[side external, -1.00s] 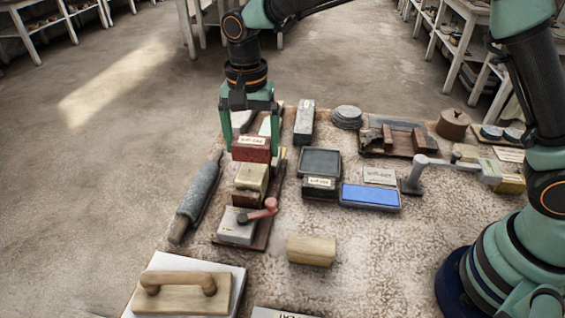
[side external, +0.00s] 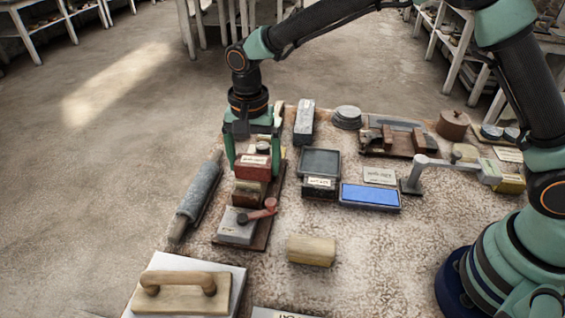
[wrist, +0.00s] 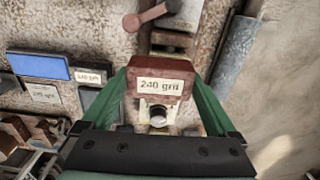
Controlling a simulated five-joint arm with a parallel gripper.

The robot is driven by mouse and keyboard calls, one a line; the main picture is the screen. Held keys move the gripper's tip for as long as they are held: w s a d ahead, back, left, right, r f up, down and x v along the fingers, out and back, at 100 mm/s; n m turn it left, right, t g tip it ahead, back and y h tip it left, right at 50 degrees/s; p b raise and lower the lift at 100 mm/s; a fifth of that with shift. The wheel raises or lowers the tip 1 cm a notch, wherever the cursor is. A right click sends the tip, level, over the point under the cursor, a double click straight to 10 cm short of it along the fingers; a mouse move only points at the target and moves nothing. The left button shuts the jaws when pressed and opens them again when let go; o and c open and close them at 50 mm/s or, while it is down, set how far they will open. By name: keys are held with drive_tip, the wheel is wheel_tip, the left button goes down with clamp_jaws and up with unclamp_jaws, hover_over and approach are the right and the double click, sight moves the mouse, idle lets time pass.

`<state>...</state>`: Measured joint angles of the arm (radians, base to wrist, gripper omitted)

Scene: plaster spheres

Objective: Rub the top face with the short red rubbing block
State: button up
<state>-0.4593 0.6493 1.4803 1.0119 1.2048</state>
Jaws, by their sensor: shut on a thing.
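The short red rubbing block (side external: 252,168) is held between the two green fingers of my gripper (side external: 254,160). In the wrist view the red block (wrist: 150,71) faces the camera with a "240 grit" label, my gripper (wrist: 161,82) closed on its sides. In the side view the red block is over a squarish block (side external: 248,194), with only the lower, shaded side of that block showing. Its top face is hidden under the red block. I cannot tell whether the two touch.
A grey block with a red-handled clamp (side external: 238,226) stands just in front on the wooden board. A grey roller (side external: 197,200) lies to the left. A blue pad (side external: 370,196) and dark tray (side external: 320,162) stand right. A wooden block (side external: 311,250) and float (side external: 182,292) lie nearer.

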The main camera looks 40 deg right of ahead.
drive_tip(key=shift+f, duration=0.45)
idle(0.3)
drive_tip(key=shift+w+a, duration=0.1)
drive_tip(key=shift+a, duration=0.05)
drive_tip(key=shift+w+a, duration=0.65)
drive_tip(key=shift+a, duration=0.05)
drive_tip(key=shift+s+d+f, duration=0.1)
drive_tip(key=shift+s+d, duration=1.5)
drive_tip(key=shift+d, duration=0.1)
drive_tip(key=shift+w+a, duration=1.6)
drive_tip(key=shift+a, duration=0.1)
drive_tip(key=shift+s+d, duration=1)
drive_tip(key=shift+d, duration=0.1)
drive_tip(key=shift+s+d, duration=0.6)
drive_tip(key=shift+f, duration=0.1)
drive_tip(key=shift+a, duration=0.1)
